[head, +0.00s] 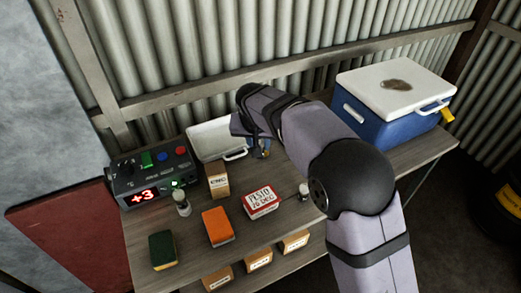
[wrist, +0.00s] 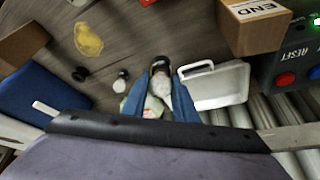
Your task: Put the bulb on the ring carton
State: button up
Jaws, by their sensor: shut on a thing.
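My gripper (wrist: 161,88) is shut on a pale, rounded thing with a dark end, which looks like the bulb (wrist: 160,83). In the head view my gripper (head: 263,149) is by the right end of the white tray, and my arm partly hides it. A red and white carton (head: 262,201) with large lettering, partly legible as "PISTO", lies flat on the bench. It may be the ring carton. Its top looks bare, and my gripper is behind it in the head view, apart from it.
A white tray (head: 206,139), brown box (head: 217,181), orange box (head: 217,227), green box (head: 162,250) and control box (head: 150,181) share the bench. Small bottles stand left (head: 182,204) and right (head: 304,191) of the carton. A blue cooler (head: 385,128) stands at the right.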

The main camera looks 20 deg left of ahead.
jog(key=w+d+r+m+p, duration=0.1)
jog(key=w+d+r+p, duration=0.2)
jog(key=d, duration=0.7)
jog(key=w+d+r+m+h+p, duration=0.1)
jog(key=w+d+r+m+p, duration=0.1)
jog(key=d, duration=0.7)
jog(key=w+d+r+m+h+p, duration=0.1)
jog(key=w+d+r+p, duration=0.4)
jog(key=d, duration=0.5)
notch_tip(320, 180, up, 2)
jog(key=shift+d+r+m+p, duration=0.1)
jog(key=shift+d+m+p, duration=0.25)
jog(key=shift+m+p, duration=0.3)
jog(key=shift+f+p, duration=1.4)
jog(key=shift+f, duration=3.55)
jog(key=shift+f, duration=0.2)
jog(key=o, duration=1.1)
jog(key=shift+r, duration=0.1)
jog(key=shift+c, duration=0.2)
